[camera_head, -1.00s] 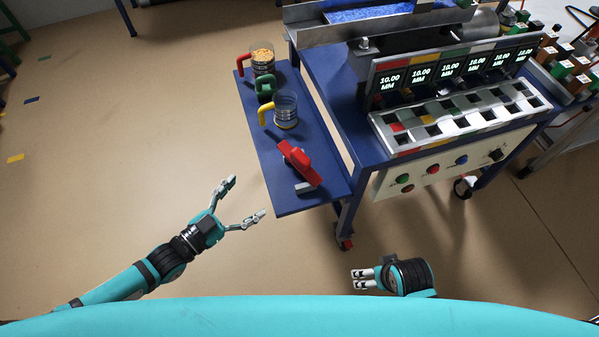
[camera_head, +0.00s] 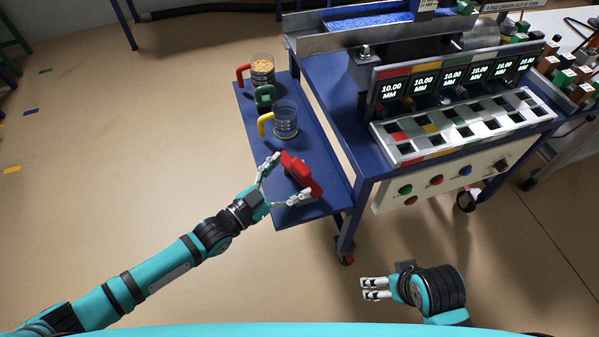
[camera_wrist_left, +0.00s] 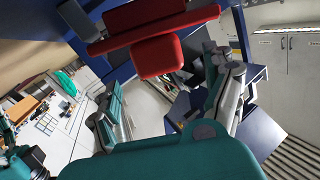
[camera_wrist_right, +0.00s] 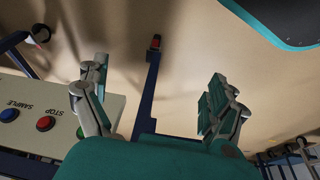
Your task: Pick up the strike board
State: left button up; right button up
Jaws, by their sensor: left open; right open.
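The strike board, a red board with a red handle block (camera_head: 299,172), is at the near end of the blue side shelf (camera_head: 318,208). In the left wrist view its red handle (camera_wrist_left: 157,55) shows close ahead, between and beyond the fingers. My left gripper (camera_head: 284,181) is open, with one finger on each side of the red handle; I cannot tell whether they touch it. My right gripper (camera_head: 374,288) is open and empty, low in front of the cart; it also shows in the right wrist view (camera_wrist_right: 155,100).
A yellow-handled clear cup (camera_head: 285,122), a green-handled item (camera_head: 264,97) and a red-handled cup of grain (camera_head: 262,70) stand farther along the shelf. The cart's button panel (camera_head: 450,178) is to the right.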

aim_at(296, 170)
pick_arm(q)
jog(key=x, duration=0.4)
jog(key=shift+w+d+r+b, duration=0.1)
jog(key=shift+w+d+b, duration=0.1)
jog(key=shift+d+b, duration=0.15)
jog(key=shift+a, duration=0.1)
pick_arm(e)
jog(key=v, duration=0.3)
jog(key=shift+r, duration=0.15)
pick_arm(q)
jog(key=shift+c, duration=0.2)
jog(key=c, duration=1.3)
jog(key=shift+c, duration=0.6)
jog(key=shift+r, duration=0.1)
